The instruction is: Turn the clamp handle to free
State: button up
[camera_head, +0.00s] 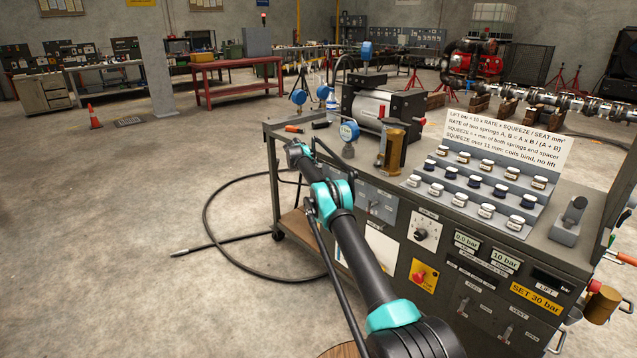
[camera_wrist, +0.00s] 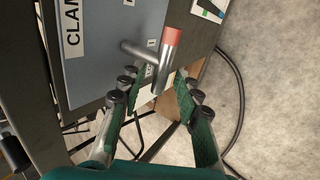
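The clamp handle (camera_wrist: 162,70) shows in the wrist view as a grey metal bar with a red end, on a short grey stem. The stem comes out of a blue-grey panel (camera_wrist: 92,75) whose label reads "CLAM", the rest cut off. My gripper (camera_wrist: 155,88) is open, its two green-padded fingers on either side of the bar's lower grey end. I see no clear contact, and the depth between them is hard to judge. In the head view my gripper (camera_head: 296,152) is at the bench's left end; I cannot make out the handle there.
A black hose (camera_head: 207,215) lies on the floor at the left. The floor farther left is open.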

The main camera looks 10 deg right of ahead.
jog(key=v, duration=1.2)
dwell(0.3)
jog(key=s+d+r+m+y, duration=0.1)
jog(key=s+d+r, duration=0.2)
jog(key=s, duration=0.6)
jog(key=s+d+r+m+y, duration=0.1)
jog(key=s+d+r, duration=0.25)
jog(key=s, duration=0.65)
jog(key=s+d+r+m+y, duration=0.1)
jog(key=s+d+r+m, duration=0.15)
jog(key=s, duration=0.65)
jog(key=s+f+m+y, duration=0.1)
jog(key=s+f, duration=0.2)
jog(key=s, duration=1)
jog(key=s+d+f, duration=0.1)
jog(key=s+f, duration=0.3)
jog(key=s, duration=0.9)
jog(key=s+d+f+m+y, duration=0.1)
jog(key=s+f, duration=0.3)
jog(key=s, duration=1)
jog(key=shift+m+y, duration=0.3)
jog(key=shift+m, duration=0.05)
